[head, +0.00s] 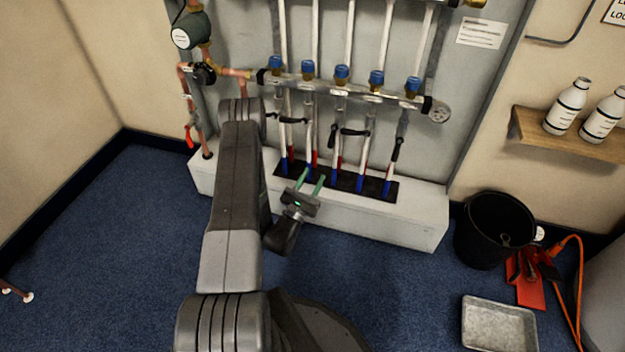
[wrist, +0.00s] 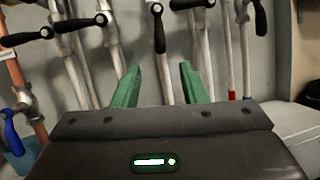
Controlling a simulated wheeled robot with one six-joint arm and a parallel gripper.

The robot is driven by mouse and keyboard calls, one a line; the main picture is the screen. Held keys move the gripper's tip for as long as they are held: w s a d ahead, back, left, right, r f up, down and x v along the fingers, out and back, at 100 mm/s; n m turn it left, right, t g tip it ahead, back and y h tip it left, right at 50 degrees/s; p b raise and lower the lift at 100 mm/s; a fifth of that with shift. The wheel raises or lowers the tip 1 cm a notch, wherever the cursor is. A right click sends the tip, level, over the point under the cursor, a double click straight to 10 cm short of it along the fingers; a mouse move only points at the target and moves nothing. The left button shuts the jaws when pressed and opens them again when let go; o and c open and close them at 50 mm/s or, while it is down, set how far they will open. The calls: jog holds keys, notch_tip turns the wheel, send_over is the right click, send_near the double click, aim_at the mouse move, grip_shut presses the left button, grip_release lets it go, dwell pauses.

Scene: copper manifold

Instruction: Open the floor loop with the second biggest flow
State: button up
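The copper manifold's lower bar (head: 325,87) carries a row of blue-capped loop valves (head: 342,72). Below it, black levers sit on the white pipes. In the wrist view the two left levers (wrist: 25,38) (wrist: 80,23) and one right of centre (wrist: 190,3) lie crosswise. The middle lever (wrist: 159,32) and the far-right lever (wrist: 260,17) hang down along their pipes. My gripper (head: 311,177) is open and empty in front of the lower pipes. In the wrist view its green fingers (wrist: 159,67) stand apart below the middle lever. No flow reading is legible.
A white plinth (head: 415,222) runs under the pipes. A red-handled valve (head: 190,137) and a pump (head: 190,28) are at left. A black bucket (head: 495,228), metal tray (head: 498,325) and shelf with bottles (head: 575,136) are at right.

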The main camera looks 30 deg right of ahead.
aim_at(332, 138)
jog(key=shift+r, duration=0.15)
jog(key=c, duration=0.5)
jog(key=w+r+m+g+p, duration=0.1)
jog(key=m, duration=0.1)
jog(key=w+r+m+g+p, duration=0.1)
jog(key=m, duration=0.2)
jog(key=w+r+m+p, duration=0.1)
jog(key=m+p, duration=0.1)
jog(key=m, duration=0.1)
jog(key=shift+w+a+r+g, duration=0.25)
jog(key=shift+a+r+g, duration=0.05)
jog(key=shift+r+g, duration=0.1)
grip_shut()
jog(key=w+a+r+m+g+y+p, duration=0.2)
jog(key=w+a+m+g+y+p, duration=0.15)
jog(key=m, duration=0.85)
jog(key=d+b, duration=0.1)
jog(key=d, duration=1)
jog(key=shift+w+d+f+t+h+b, duration=0.25)
jog(key=shift+w+d+t+h+b, duration=0.1)
jog(key=shift+t+h, duration=0.1)
